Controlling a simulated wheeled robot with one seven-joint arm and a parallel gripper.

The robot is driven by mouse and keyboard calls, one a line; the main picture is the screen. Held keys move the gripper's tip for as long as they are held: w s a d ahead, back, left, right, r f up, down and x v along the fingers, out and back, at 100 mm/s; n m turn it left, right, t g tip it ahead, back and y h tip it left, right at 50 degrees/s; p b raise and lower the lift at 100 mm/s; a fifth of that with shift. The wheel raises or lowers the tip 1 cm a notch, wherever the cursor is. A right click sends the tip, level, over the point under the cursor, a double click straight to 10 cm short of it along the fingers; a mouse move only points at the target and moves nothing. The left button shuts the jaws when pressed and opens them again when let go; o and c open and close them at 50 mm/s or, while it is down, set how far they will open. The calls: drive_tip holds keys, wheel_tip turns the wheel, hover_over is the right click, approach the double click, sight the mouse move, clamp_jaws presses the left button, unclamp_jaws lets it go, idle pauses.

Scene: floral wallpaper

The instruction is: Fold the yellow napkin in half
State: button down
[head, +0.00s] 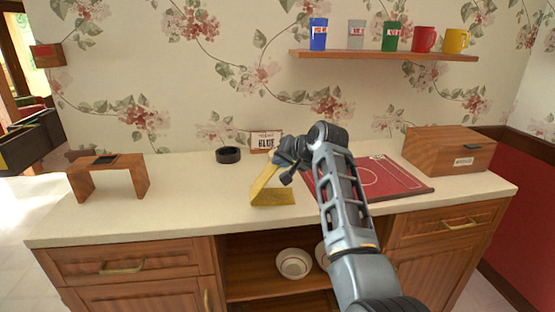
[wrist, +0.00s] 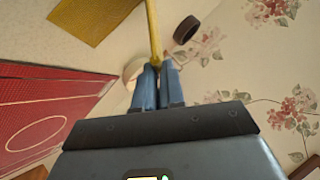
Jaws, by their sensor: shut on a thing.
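The yellow napkin (head: 272,192) is on the white counter in the head view. In the wrist view my gripper (wrist: 156,70) is shut on a thin raised edge of the napkin (wrist: 98,14). The raised part appears edge-on there as a narrow strip, and the flat part lies to its left. My arm partly hides the area to the right of the napkin.
A red board (head: 398,183) lies right of the napkin, with a wooden box (head: 449,153) behind it. A black ring-shaped dish (head: 228,155) and a small sign (head: 266,141) stand at the back. A wooden stand (head: 108,178) is at left. Clear counter lies between stand and napkin.

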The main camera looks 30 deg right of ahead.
drive_tip(key=shift+d, duration=0.1)
drive_tip(key=c, duration=1.2)
unclamp_jaws()
drive_tip(key=v, duration=0.8)
drive_tip(key=shift+b, duration=0.3)
